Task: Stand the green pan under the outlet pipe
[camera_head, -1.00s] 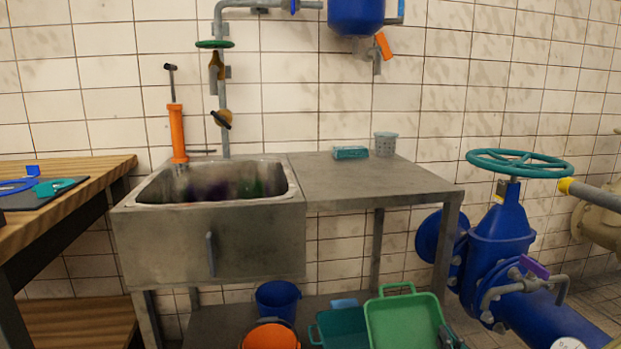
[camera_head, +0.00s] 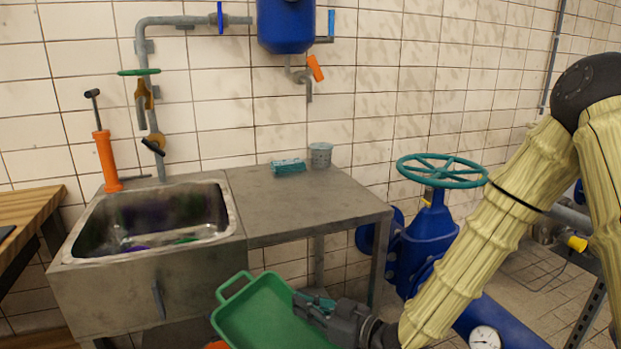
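The green pan (camera_head: 258,318) is in front of the sink and steel table, tilted, with its handle at the upper left. Its bottom part is cut off by the frame. My gripper (camera_head: 308,308) is at the pan's right edge and appears shut on its rim; the fingertips are partly hidden. I cannot tell for sure which pipe is the outlet. A grey down-turned spout (camera_head: 309,92) with an orange lever hangs under the blue tank.
The steel sink (camera_head: 150,285) joins a steel table (camera_head: 305,210) carrying a teal sponge (camera_head: 288,166) and a grey perforated cup (camera_head: 320,154). A blue valve with a green handwheel (camera_head: 441,170) stands right of the table. Tiled floor (camera_head: 540,275) shows at right.

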